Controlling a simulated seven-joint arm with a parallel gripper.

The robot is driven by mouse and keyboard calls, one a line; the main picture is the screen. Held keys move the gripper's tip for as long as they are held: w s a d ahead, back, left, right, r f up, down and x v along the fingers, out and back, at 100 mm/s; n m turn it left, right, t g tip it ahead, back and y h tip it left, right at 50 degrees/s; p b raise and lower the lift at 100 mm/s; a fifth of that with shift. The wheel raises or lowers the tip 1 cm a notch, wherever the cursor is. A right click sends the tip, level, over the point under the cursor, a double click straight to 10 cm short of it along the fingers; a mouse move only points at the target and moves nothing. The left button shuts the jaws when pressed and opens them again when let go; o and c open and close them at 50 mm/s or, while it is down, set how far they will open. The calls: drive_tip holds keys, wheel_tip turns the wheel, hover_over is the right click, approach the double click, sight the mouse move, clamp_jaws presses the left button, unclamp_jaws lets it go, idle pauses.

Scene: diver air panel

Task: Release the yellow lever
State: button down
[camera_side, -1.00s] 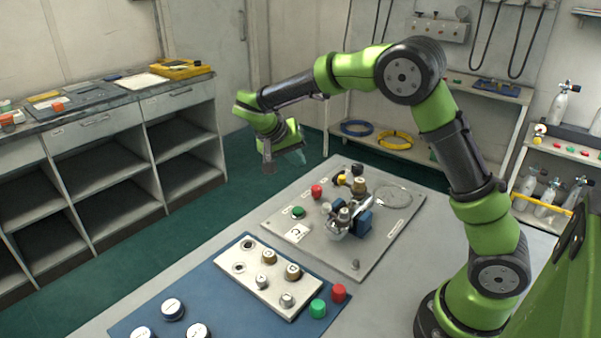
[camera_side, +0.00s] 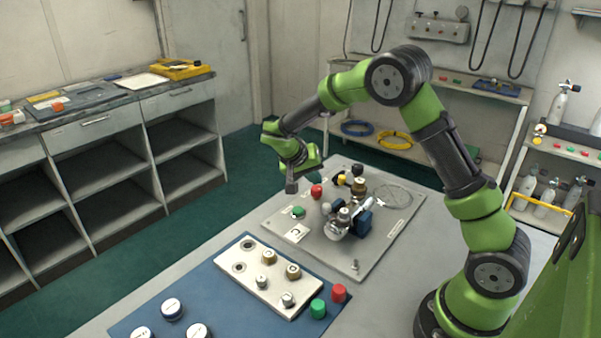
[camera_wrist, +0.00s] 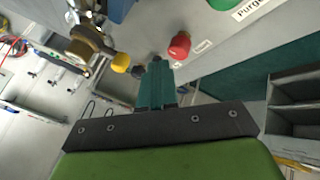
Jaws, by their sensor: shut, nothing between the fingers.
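The yellow lever's rounded knob (camera_side: 342,180) stands at the far left part of the grey panel, next to brass fittings. My gripper (camera_side: 292,187) hangs above the panel's far left edge, left of the red knob (camera_side: 317,191) and apart from the yellow knob. In the wrist view its teal fingers (camera_wrist: 157,64) are together with nothing between them. The lever's arm below the knob is hard to make out.
A green button (camera_side: 299,212) and a silver-and-blue valve assembly (camera_side: 350,219) share the panel. The red knob (camera_wrist: 179,45) is close right of my fingertips in the wrist view. A white block with fittings (camera_side: 262,284) lies on the blue mat nearer the camera.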

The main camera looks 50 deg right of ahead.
sight(345, 182)
drive_tip(key=shift+s+d+f, duration=0.1)
drive_tip(key=shift+s+d, duration=1.3)
drive_tip(key=shift+d, duration=0.1)
drive_tip(key=shift+d, duration=0.1)
drive_tip(key=shift+w+d+m, duration=0.1)
drive_tip(key=shift+d+m, duration=0.05)
drive_tip(key=shift+m, duration=0.15)
drive_tip(key=shift+d+m+g, duration=0.15)
drive_tip(key=shift+m+g, duration=0.15)
drive_tip(key=shift+g, duration=0.1)
drive_tip(key=d+m+g+y, duration=0.3)
drive_tip(key=d+m, duration=0.3)
drive_tip(key=m, duration=0.3)
drive_tip(key=shift+s+d+g+y, duration=0.15)
drive_tip(key=shift+s+g+y, duration=0.2)
drive_tip(key=shift+g, duration=0.55)
